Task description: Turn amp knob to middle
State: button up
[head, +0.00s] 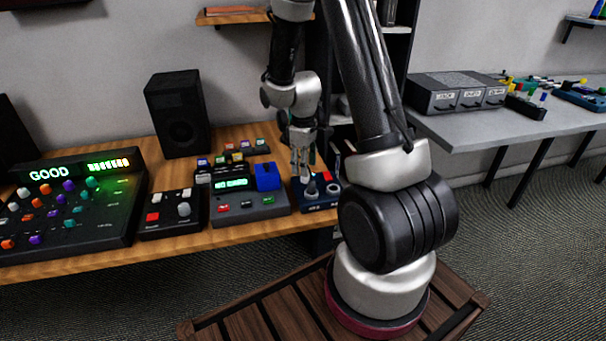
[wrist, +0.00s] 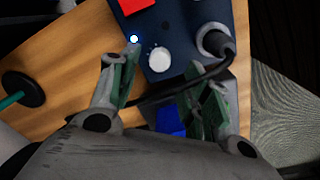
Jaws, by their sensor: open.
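A dark blue box (wrist: 178,22) with a round white knob (wrist: 159,60) lies below my gripper in the wrist view. The knob sits roughly between the two fingertips; whether they touch it cannot be told. A small lit blue-white light is at its upper left. No label is readable, so I cannot confirm this is the amp. In the head view my gripper (head: 302,170) points down, open, over the dark blue box (head: 318,206) near the table's right end. The gripper (wrist: 164,64) also shows open and empty in the wrist view.
A black plug (wrist: 215,42) stands in the box beside the knob, its cable passing under my fingers. A device with a blue block (head: 267,177) stands left of the box. A lit mixer (head: 68,205) and a black speaker (head: 178,113) are farther left.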

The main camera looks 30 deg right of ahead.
notch_tip(320, 180, down, 4)
jog(key=shift+d+f, duration=0.1)
jog(key=shift+f, duration=0.05)
grip_shut()
